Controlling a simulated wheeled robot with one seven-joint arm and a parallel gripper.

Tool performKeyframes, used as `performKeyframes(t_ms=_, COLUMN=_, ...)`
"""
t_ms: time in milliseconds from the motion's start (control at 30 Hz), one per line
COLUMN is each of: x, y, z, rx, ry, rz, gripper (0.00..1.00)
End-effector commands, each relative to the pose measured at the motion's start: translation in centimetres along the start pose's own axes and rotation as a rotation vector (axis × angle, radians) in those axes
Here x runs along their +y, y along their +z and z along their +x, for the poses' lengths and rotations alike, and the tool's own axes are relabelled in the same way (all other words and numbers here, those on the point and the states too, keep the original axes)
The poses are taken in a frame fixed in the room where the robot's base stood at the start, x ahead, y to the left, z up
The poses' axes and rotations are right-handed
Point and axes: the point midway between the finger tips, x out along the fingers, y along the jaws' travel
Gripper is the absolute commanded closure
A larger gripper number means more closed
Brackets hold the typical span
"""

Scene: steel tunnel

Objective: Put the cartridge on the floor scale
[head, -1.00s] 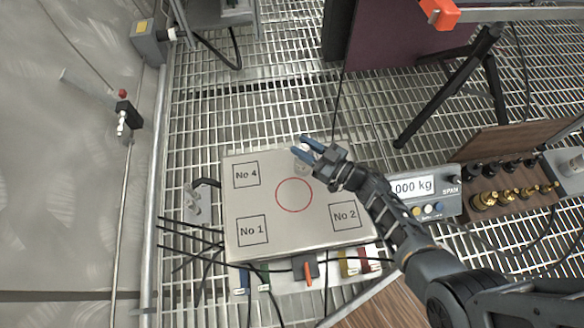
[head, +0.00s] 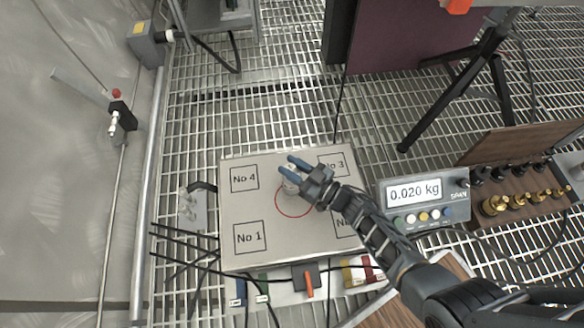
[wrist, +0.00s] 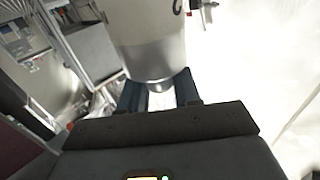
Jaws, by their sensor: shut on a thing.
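The floor scale (head: 240,210) is a flat grey plate with a red circle and squares marked No 1 to No 4. My gripper (head: 289,165) is over the plate, at the upper edge of the red circle. It is shut on the cartridge (head: 290,188), a small pale cylinder partly hidden by the fingers. In the wrist view the cartridge (wrist: 150,45) is a large silvery cylinder between the two dark blue fingers. The scale display (head: 414,192) reads 0.020 kg. Whether the cartridge's base touches the plate is hard to see.
A wooden weight box (head: 520,190) with brass and black weights stands right of the display. Cables and coloured tags (head: 357,273) lie along the plate's front edge. A black tripod leg (head: 450,105) stands at the upper right. The left part of the plate is clear.

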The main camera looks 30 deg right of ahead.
Motion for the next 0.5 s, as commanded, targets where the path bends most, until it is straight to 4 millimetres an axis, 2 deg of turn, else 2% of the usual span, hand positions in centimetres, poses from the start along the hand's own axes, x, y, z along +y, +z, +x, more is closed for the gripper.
performKeyframes(t_ms=167, x=0.06, y=0.02, z=0.08, rx=0.004, ry=0.0, rz=-0.001, gripper=1.0)
performKeyframes(t_ms=200, x=0.0, y=0.24, z=-0.01, rx=0.0, ry=0.0, rz=0.0, gripper=0.67)
performKeyframes(t_ms=433, x=0.0, y=0.15, z=-0.02, rx=0.0, ry=0.0, rz=0.0, gripper=0.45)
performKeyframes(t_ms=500, x=0.0, y=0.15, z=-0.02, rx=0.0, ry=0.0, rz=0.001, gripper=0.42)
